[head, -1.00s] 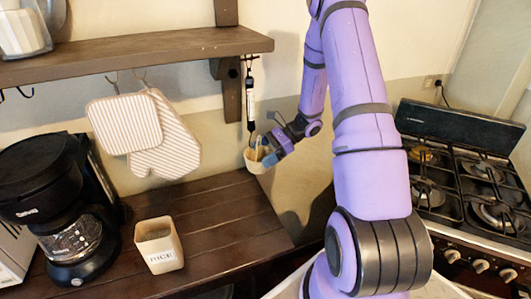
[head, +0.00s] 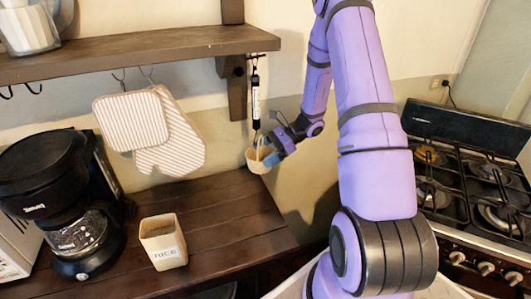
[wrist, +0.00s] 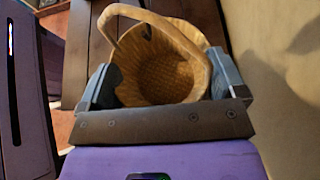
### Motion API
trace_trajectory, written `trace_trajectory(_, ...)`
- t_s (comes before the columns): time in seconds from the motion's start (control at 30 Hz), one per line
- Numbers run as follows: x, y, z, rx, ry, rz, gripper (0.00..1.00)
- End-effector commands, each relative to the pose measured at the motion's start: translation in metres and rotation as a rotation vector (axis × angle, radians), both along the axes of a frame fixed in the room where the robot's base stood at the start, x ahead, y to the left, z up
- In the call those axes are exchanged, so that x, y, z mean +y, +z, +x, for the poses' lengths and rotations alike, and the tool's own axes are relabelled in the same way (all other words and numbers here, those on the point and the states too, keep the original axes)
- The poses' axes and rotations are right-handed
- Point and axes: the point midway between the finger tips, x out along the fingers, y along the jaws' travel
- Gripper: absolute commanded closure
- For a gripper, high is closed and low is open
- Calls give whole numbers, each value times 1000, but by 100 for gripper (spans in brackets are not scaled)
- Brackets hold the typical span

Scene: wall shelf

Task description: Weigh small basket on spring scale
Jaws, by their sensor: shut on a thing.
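The small woven basket (head: 257,163) with its arched handle hangs in the air beside the shelf post, above the counter's right end. My gripper (head: 269,154) is shut on it. In the wrist view the basket (wrist: 172,75) sits between the two fingers (wrist: 163,88), with its handle (wrist: 130,12) rising over the opening. The spring scale (head: 256,98) hangs upright from the shelf's right end, its lower end just above the basket. A small dark shape near the handle in the wrist view may be its hook; I cannot tell whether it passes under the handle.
The wooden shelf (head: 150,45) is above left, with a pot holder (head: 130,120) and mitt hanging below it. A rice canister (head: 163,243) and coffee maker (head: 60,200) stand on the counter (head: 225,205). A gas stove (head: 470,190) is at right.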

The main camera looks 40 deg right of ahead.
Motion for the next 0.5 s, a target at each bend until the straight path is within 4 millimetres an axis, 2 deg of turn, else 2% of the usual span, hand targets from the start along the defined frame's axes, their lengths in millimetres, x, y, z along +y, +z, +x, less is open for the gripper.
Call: trace_trajectory(0.5,5,-10,2,-1,0,0,33)
